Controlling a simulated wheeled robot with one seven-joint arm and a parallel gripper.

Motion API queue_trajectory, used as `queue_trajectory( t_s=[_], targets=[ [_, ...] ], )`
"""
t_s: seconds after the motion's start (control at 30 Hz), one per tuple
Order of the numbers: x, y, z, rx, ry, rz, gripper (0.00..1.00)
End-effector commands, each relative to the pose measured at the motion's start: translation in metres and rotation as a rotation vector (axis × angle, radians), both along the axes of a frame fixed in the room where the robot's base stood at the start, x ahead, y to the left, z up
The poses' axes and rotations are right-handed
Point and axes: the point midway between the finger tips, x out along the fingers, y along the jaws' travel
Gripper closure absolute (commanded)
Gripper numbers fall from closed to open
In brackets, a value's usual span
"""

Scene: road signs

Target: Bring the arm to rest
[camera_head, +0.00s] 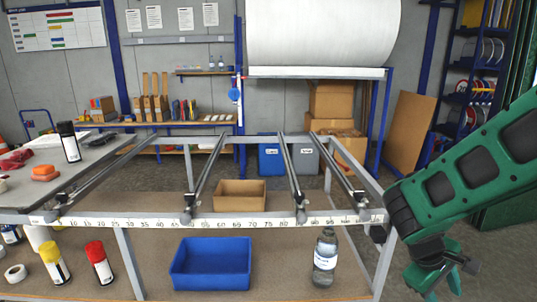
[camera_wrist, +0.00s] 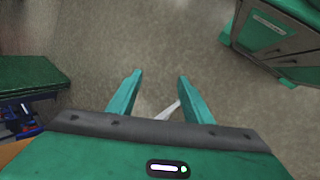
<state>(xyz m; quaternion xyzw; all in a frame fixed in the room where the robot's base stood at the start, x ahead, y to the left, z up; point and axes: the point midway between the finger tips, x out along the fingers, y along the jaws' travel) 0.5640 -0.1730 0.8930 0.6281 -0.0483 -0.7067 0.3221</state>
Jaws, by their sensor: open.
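My green arm reaches in from the right edge in the head view. My gripper (camera_head: 455,276) hangs low at the lower right, beside the right end of the metal frame table. In the wrist view my gripper (camera_wrist: 158,88) has its two green fingers apart, with nothing between them but the floor. A thin white thing, partly hidden, shows on the floor just behind the fingers.
The metal frame (camera_head: 130,222) with a ruler strip spans the front. Below it are a blue bin (camera_head: 211,280), a clear bottle (camera_head: 325,250) and spray cans. A cardboard tray (camera_head: 240,204) sits behind the ruler. The floor under my gripper looks mostly clear.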

Motion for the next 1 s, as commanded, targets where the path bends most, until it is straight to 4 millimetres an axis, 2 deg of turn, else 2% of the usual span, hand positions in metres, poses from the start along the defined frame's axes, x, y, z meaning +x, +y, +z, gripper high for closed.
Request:
queue_trajectory(
  t_s=[0.03,0.23,0.6,0.8,1.0],
  targets=[
    [-0.011,-0.006,0.004,0.048,-0.022,-0.079,0.54],
    [-0.051,-0.013,0.02,0.213,-0.089,-0.356,0.54],
    [-0.12,-0.008,0.063,0.441,-0.211,-0.789,0.54],
    [-0.141,-0.002,0.077,0.494,-0.247,-0.912,0.54],
    [-0.147,0.0,0.081,0.506,-0.254,-0.942,0.54]
  ],
)
